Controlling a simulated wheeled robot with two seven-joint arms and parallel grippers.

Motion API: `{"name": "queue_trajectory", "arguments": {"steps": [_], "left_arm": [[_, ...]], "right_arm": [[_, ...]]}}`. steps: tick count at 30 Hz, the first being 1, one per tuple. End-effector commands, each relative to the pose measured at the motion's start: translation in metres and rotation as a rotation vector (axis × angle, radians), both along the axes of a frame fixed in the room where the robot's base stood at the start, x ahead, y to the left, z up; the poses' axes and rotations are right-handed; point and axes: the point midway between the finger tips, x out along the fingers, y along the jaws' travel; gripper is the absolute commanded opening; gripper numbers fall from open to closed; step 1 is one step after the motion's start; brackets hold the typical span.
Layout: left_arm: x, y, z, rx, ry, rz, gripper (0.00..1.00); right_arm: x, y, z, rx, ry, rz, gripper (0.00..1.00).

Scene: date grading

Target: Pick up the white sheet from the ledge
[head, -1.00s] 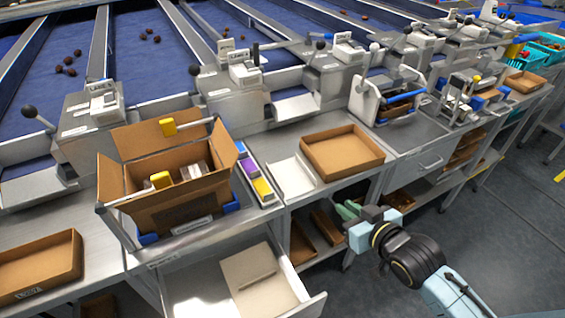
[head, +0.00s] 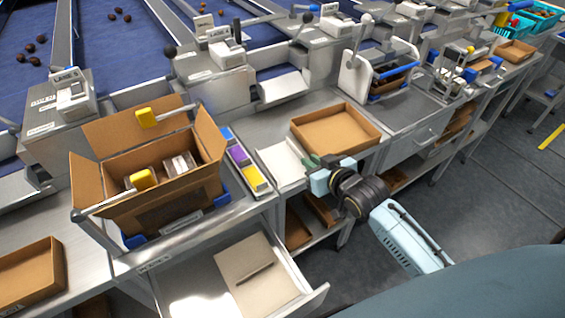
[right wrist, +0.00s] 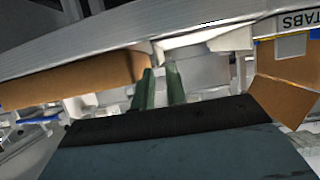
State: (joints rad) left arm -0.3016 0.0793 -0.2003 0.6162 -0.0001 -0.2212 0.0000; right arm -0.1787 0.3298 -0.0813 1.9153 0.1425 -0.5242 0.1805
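The white sheet (head: 284,164) lies on the grey ledge, between the coloured label strips and a shallow cardboard tray (head: 335,128). It looks like a pale flat piece with a raised edge at its right. My right gripper (head: 310,163) is at the sheet's right end, near the tray's front corner; I cannot tell whether it touches. In the right wrist view its two green fingers (right wrist: 160,88) are apart with nothing clearly between them, and the pale sheet (right wrist: 205,43) shows just beyond the tips. My left gripper is not in view.
An open cardboard box (head: 150,185) with yellow-handled tools stands left of the sheet. An open drawer (head: 215,300) below holds a beige pad and pen. Another cardboard tray (head: 28,275) lies far left. Open floor (head: 455,190) is at right.

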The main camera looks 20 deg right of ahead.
Motion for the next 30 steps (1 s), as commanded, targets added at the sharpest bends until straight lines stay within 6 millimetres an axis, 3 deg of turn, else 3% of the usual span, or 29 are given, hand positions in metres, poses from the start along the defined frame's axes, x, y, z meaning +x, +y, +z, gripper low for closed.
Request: {"name": "queue_trajectory", "arguments": {"steps": [3, 9, 17, 21, 30], "left_arm": [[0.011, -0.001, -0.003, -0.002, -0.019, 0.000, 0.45], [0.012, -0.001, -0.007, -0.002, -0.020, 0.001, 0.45], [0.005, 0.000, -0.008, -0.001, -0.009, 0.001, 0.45], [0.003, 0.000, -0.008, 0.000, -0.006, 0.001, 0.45], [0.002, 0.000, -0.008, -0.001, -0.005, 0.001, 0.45]], "right_arm": [[0.017, 0.002, -0.007, 0.001, -0.002, 0.000, 0.14], [0.039, 0.005, -0.016, 0.000, -0.001, 0.000, 0.14], [0.042, 0.005, -0.018, 0.000, 0.000, 0.000, 0.14], [0.042, 0.005, -0.017, 0.000, 0.000, 0.000, 0.00], [0.042, 0.005, -0.017, 0.000, 0.000, 0.000, 0.00]]}}
